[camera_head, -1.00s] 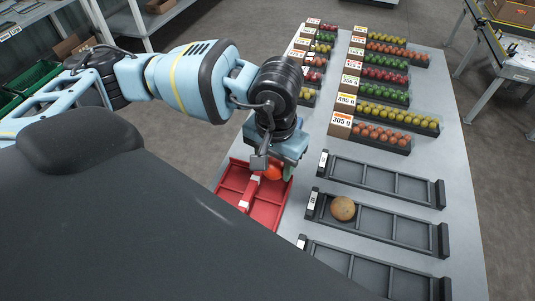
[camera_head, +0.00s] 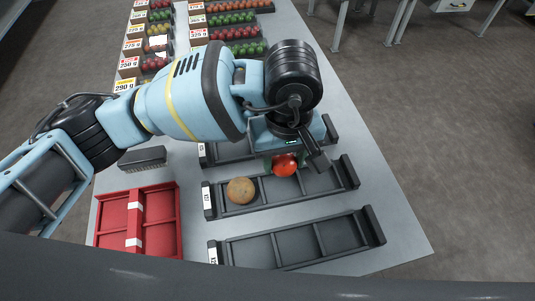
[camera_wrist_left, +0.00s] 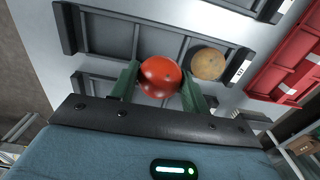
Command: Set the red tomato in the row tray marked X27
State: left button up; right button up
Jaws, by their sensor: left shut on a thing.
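My left gripper (camera_head: 285,165) is shut on the red tomato (camera_head: 286,166). In the left wrist view its green fingers (camera_wrist_left: 160,82) stand on both sides of the tomato (camera_wrist_left: 160,75). The tomato is over the middle dark row tray (camera_head: 320,183), in or just above a compartment; I cannot tell if it touches the tray. A tan round item (camera_head: 240,190) sits in this tray, to the left of the tomato. It also shows in the wrist view (camera_wrist_left: 208,64). My right gripper is not in view.
An empty row tray (camera_head: 262,248) lies in front, and another (camera_head: 228,152) behind, partly hidden by my arm. A red divided tray (camera_head: 177,220) stands at the left beside a small dark box (camera_head: 143,158).

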pick_arm(q)
jog(key=shift+f, duration=0.15)
jog(key=shift+f+b, duration=0.6)
jog(key=shift+f, duration=0.6)
notch_tip(320, 180, down, 3)
jog(key=shift+f+b, duration=0.15)
jog(key=shift+b, duration=0.8)
jog(key=shift+f, duration=0.3)
jog(key=o, duration=0.5)
